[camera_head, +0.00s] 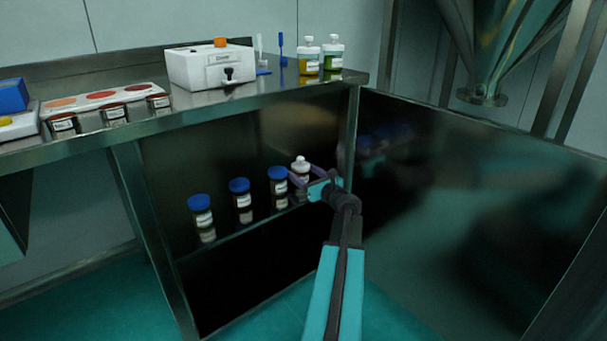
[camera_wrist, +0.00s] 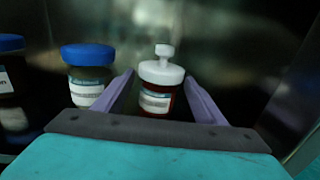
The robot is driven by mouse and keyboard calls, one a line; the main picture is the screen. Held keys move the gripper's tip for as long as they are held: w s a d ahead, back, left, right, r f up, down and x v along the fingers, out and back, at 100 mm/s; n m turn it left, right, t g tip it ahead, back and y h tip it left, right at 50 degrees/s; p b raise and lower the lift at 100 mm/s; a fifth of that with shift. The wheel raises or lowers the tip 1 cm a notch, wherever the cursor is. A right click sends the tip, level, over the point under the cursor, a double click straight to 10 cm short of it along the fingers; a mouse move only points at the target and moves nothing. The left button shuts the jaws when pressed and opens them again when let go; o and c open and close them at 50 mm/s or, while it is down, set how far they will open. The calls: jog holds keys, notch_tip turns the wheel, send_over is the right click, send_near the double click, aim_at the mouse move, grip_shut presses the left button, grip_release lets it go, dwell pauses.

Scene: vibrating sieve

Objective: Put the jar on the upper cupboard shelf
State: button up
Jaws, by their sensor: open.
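A jar with a white lid and a small white knob (camera_head: 300,166) stands at the right end of the upper cupboard shelf (camera_head: 232,234). It has a pale label and a dark red body, and also shows in the wrist view (camera_wrist: 160,84). My gripper (camera_head: 299,175) is at the jar, with its two purple fingers on either side of it. In the wrist view the gripper (camera_wrist: 163,88) is open, and small gaps seem to show between the fingers and the jar. The jar is upright; its base is hidden behind my gripper in the wrist view.
Blue-lidded jars (camera_head: 241,200) stand in a row left of the white-lidded jar; the nearest (camera_wrist: 88,72) is close to my left finger. The open cupboard door (camera_head: 470,210) is at right. The worktop (camera_head: 200,105) above carries a white device (camera_head: 210,68) and bottles (camera_head: 308,58).

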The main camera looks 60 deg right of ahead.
jog(key=shift+r, duration=0.2)
jog(key=shift+s+a+p, duration=0.25)
jog(key=shift+s+p, duration=0.05)
jog(key=shift+s, duration=0.25)
jog(key=p+v, duration=0.3)
jog(key=v, duration=0.7)
jog(key=shift+s+a, duration=0.15)
jog(key=shift+s, duration=0.25)
